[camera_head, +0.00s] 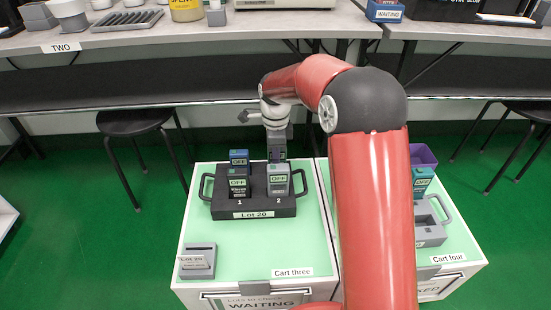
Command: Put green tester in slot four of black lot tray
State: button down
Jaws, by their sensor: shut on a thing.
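The black lot tray (225,211), labelled Lot 20, sits on cart three with a handle at each side. A dark tester with a green OFF screen (237,186) stands upright at number 1. A grey tester (278,183) stands upright at number 2. A blue tester (239,157) stands behind the dark one. My gripper (277,152) points down over the rear right of the tray, behind the grey tester. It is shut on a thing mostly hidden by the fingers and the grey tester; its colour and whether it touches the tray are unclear. A teal tester (423,180) stands on cart four.
A small grey holder (197,261) lies at the front left of cart three. Cart four, at the right, has a grey tray (431,233) and a purple container (422,154). The workbench (210,31) runs along the back.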

jog(key=shift+f, duration=0.7)
jog(key=shift+f, duration=0.2)
jog(key=c, duration=1.2)
grip_release()
notch_tip(320, 180, up, 12)
jog(key=shift+r+p, duration=0.25)
jog(key=shift+p, duration=0.9)
